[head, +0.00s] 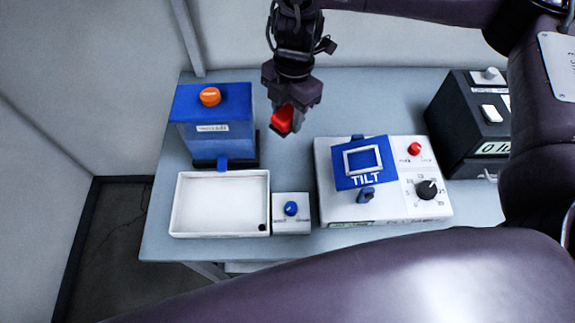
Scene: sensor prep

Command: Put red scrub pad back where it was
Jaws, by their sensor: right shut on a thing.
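The red scrub pad (281,122) is a small red block in the head view, left of the top centre. My right gripper (287,113) points down and is shut on it. The pad hangs at the gripper's tips and appears to be above the grey table, between the blue container and the white tilt device. The gripper hides part of the pad. My left gripper does not show in the head view.
The grey table (380,92) holds a blue container with an orange knob (215,120), a white tray (220,203), a small box with a blue knob (291,221), a white device marked TILT (395,211) and a black meter (457,118). The table behind the gripper looks mostly clear.

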